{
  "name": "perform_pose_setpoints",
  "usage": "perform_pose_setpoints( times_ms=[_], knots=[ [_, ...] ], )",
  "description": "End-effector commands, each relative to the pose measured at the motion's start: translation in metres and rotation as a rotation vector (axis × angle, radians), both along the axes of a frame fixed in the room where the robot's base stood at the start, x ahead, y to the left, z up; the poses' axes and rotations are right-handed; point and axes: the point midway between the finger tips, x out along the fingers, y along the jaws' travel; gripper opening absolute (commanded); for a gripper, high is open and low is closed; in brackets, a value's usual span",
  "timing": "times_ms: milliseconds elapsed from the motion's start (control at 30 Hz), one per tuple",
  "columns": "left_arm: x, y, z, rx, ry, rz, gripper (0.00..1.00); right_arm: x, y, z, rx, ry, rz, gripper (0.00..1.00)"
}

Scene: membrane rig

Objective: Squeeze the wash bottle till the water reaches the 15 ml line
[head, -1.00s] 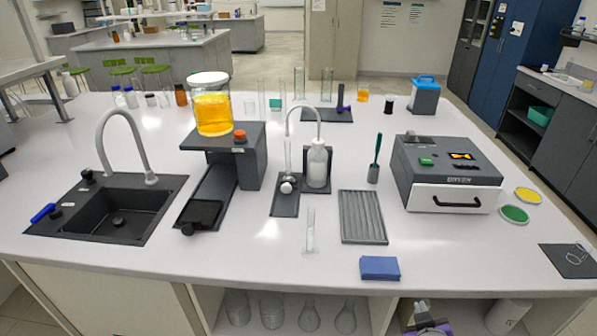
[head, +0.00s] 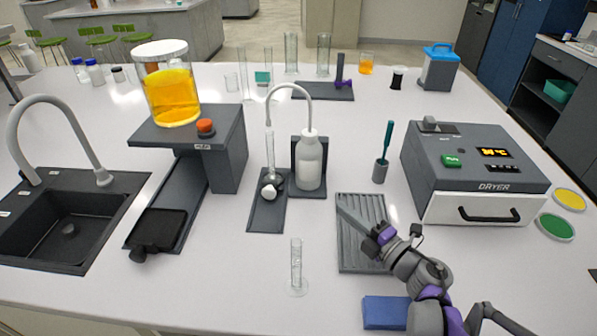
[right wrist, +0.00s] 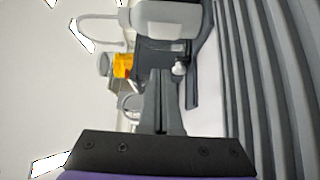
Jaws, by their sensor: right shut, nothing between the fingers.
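The white wash bottle (head: 310,165) stands upright in a dark holder, its curved spout arching left over a clear upright tube (head: 270,150) on a dark stand. In the right wrist view the bottle (right wrist: 165,18) fills the top, ahead of my fingers. My right gripper (head: 344,207) is shut and empty above the ribbed grey tray, in front and to the right of the bottle, apart from it. Its fingers also show in the right wrist view (right wrist: 158,85). A clear measuring cylinder (head: 296,265) stands nearer the front. The water level is too small to read. My left gripper is not visible.
The ribbed tray (head: 355,258) lies right of the cylinder, with a blue block (head: 386,312) in front. A brush in a holder (head: 381,171) and the dryer (head: 475,180) stand to the right. A grey stand with an orange-filled jar (head: 172,98) is at left.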

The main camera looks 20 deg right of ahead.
Motion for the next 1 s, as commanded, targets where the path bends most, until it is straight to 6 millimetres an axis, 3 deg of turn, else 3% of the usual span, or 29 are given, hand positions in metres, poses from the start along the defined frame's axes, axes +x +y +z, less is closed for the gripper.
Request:
perform_pose_setpoints(
  times_ms=[133,567,767,1000],
  knots=[
    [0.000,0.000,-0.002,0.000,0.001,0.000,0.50,-0.004,0.002,-0.008,-0.030,0.010,0.035,0.00],
    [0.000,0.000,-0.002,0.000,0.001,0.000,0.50,-0.001,0.004,-0.008,-0.031,0.010,0.040,0.00],
    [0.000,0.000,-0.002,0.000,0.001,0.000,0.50,0.025,0.014,-0.008,-0.031,0.010,0.044,0.00],
    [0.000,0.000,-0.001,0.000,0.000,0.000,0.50,0.074,0.031,-0.008,-0.030,0.009,0.044,0.00]
  ],
)
